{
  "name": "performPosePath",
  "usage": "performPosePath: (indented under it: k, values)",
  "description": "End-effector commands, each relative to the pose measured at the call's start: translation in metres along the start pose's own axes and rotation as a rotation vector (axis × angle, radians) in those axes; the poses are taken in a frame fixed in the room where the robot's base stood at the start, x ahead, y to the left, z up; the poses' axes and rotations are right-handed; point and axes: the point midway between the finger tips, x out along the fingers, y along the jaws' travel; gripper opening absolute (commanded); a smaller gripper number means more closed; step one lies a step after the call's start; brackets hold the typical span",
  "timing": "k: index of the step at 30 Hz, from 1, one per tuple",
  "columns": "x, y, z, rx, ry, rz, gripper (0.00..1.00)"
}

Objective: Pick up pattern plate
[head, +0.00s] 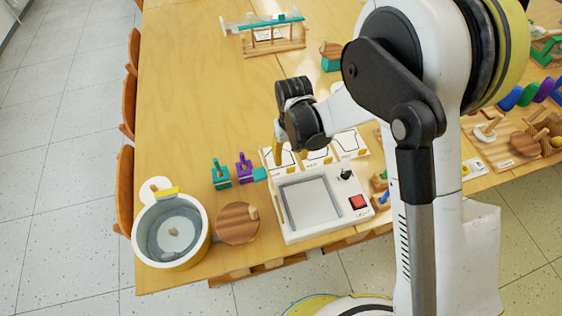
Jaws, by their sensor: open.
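White pattern plates with dark outlines and small yellow marks lie in a row behind a white device. The left plate (284,160) is partly covered by my gripper, the middle plate (318,157) is partly in view, and the right plate (350,145) shows most clearly. My gripper (290,152) is open, pointing down over the left plate. Its yellow fingertips are small here, and I cannot tell whether they touch the plate. Nothing is visibly held.
The white device (310,203) has a grey screen, black knob and red button. A round pot (170,228), wooden disc (237,223), and teal (220,174) and purple (243,167) pieces stand to the left. The table (200,90) is clear at the upper left.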

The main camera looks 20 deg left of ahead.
Motion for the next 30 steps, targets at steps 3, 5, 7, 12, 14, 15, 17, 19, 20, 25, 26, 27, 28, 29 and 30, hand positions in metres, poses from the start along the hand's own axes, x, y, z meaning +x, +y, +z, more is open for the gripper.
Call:
performPosePath:
  k: [3,5,7,12,14,15,17,19,20,25,26,27,28,29,30]
  values:
    - [0.011,0.000,0.001,0.000,0.000,0.000,0.52]
    - [0.016,0.000,0.002,0.000,0.000,0.000,0.52]
    - [0.026,0.000,0.005,0.000,0.000,0.000,0.52]
    - [0.053,-0.001,0.008,0.001,0.001,0.000,0.52]
    - [0.058,-0.001,0.008,0.001,0.001,0.000,0.52]
    - [0.059,-0.001,0.009,0.001,0.001,0.000,0.52]
    - [0.059,-0.001,0.009,0.001,0.001,0.000,0.52]
    - [0.058,-0.001,0.009,0.001,0.001,0.000,0.52]
    - [0.058,-0.001,0.009,0.001,0.001,0.000,0.52]
    - [0.058,-0.001,0.009,0.001,0.001,0.000,0.08]
    - [0.058,-0.001,0.009,0.001,0.001,0.000,0.00]
    - [0.058,-0.001,0.009,0.001,0.001,0.000,0.00]
    - [0.058,-0.001,0.009,0.001,0.001,0.000,0.00]
    - [0.058,-0.001,0.009,0.001,0.001,0.000,0.00]
    - [0.058,-0.001,0.009,0.001,0.001,0.000,0.00]
